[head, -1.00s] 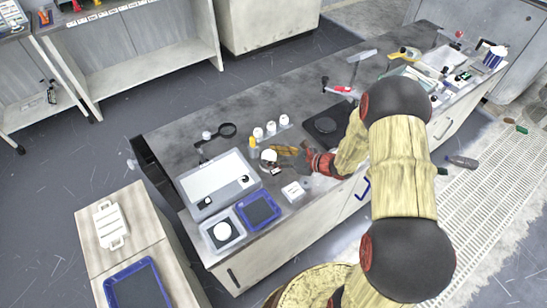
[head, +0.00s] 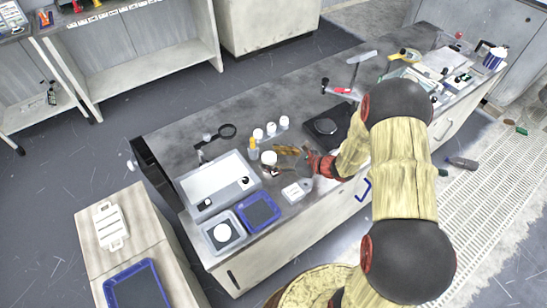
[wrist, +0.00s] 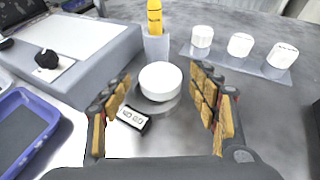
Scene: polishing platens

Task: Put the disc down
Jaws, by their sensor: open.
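A white round disc-like piece (wrist: 160,80) sits over a grey metallic round base on the dark bench top (wrist: 175,135). It also shows in the head view (head: 269,157). My gripper (wrist: 161,86) is open, with one segmented finger on each side of the white piece and a visible gap on both sides. In the head view my gripper (head: 275,161) is low over the bench beside it. A small block with a digit readout (wrist: 133,119) lies close to the left finger. Another white disc (head: 222,232) rests on a grey tray at the bench's near left end.
A holder with a yellow-topped tool (wrist: 156,45) stands right behind the white piece. Several white jars (wrist: 240,45) stand on a strip at the back right. A blue tray (head: 259,210), a white box (head: 296,191) and a black platen unit (head: 327,127) stand nearby.

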